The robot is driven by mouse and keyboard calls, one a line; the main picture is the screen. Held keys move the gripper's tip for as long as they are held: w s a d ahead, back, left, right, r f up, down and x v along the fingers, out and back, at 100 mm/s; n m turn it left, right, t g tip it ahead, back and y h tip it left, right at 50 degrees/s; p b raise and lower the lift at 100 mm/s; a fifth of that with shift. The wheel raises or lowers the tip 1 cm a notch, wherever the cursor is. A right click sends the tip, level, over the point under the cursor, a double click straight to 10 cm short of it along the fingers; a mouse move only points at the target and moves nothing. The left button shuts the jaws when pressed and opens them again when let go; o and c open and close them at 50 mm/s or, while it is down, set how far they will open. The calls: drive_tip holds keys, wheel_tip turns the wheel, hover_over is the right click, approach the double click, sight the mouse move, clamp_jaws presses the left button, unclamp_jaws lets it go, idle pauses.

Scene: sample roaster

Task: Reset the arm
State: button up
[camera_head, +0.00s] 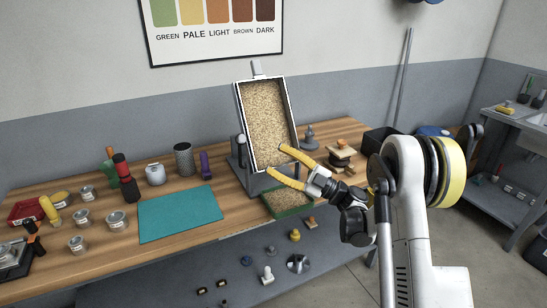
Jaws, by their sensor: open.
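My gripper (274,159) has two curved yellow fingers. They are spread apart with nothing between them. The fingertips are in front of the lower right part of a tilted, dark-framed tray (238,110) filled with tan grains. I cannot tell whether a finger touches the tray. My white and black arm reaches in from the right of the picture. A green-rimmed box (310,206) of grains sits just below the gripper, partly hidden by the lower finger.
A wooden bench (110,252) bears a teal mat (180,214), several tins (117,221), a red and black grinder-like object (125,178) and a mesh cylinder (183,159). A black bin (382,141) stands behind my arm. Small objects lie on the lower shelf (170,285). Floor shows at right.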

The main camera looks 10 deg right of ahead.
drive_tip(key=s+a+r+m+g+h, duration=0.1)
drive_tip(key=s+a+m+g+h, duration=0.1)
drive_tip(key=s+a+m+h, duration=0.3)
drive_tip(key=s+a+r+m+g+h, duration=0.1)
drive_tip(key=s+a+m+g+h, duration=0.1)
drive_tip(key=s+m+h, duration=0.45)
drive_tip(key=s+d+f+m+h, duration=0.2)
drive_tip(key=s+d+m+h, duration=0.2)
drive_tip(key=s, duration=0.7)
drive_tip(key=s+d+f+m+h, duration=0.3)
drive_tip(key=s+d, duration=0.5)
drive_tip(key=s, duration=0.3)
drive_tip(key=shift+s+d+f+m+h, duration=0.25)
drive_tip(key=shift+m+h, duration=0.4)
drive_tip(key=shift+m, duration=0.4)
